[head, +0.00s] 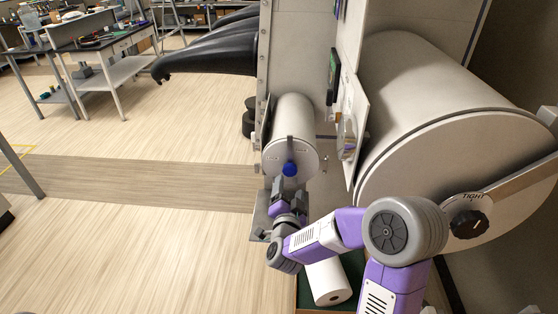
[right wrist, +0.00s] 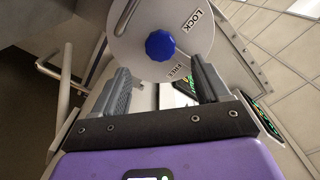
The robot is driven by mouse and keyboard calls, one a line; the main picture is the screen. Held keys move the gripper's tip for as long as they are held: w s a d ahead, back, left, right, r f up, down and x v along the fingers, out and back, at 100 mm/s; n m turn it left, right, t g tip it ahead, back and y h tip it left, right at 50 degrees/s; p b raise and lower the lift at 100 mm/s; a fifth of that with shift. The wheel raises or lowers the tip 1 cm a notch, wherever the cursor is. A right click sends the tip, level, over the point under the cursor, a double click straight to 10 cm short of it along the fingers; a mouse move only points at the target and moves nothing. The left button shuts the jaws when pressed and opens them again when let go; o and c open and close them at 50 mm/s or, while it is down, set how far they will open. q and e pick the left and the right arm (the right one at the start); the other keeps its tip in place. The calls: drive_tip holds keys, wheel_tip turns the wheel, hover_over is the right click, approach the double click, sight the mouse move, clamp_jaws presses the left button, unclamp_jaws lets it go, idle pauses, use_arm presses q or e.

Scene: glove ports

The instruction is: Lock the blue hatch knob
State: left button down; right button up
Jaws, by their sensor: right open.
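The blue hatch knob (head: 290,169) sits on the round white end face of a small cylindrical hatch (head: 294,124) in the head view. In the right wrist view the blue knob (right wrist: 160,45) is on the white disc (right wrist: 128,28), with the labels LOCK above right and FREE below right. My right gripper (head: 287,188) is just in front of the knob. Its two fingers (right wrist: 163,88) are open, with nothing between them, and the knob lies beyond the tips. My left gripper is not in view.
A large white cylinder (head: 440,90) with a black knob (head: 467,224) marked TIGHT stands at the right. Black gloves (head: 215,50) stick out at the upper left of the panel. A white roll (head: 329,282) lies below my right arm.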

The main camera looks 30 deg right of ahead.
sight(290, 172)
drive_tip(key=shift+x, duration=3.7)
drive_tip(key=shift+a, duration=0.1)
clamp_jaws()
drive_tip(key=shift+w, duration=0.1)
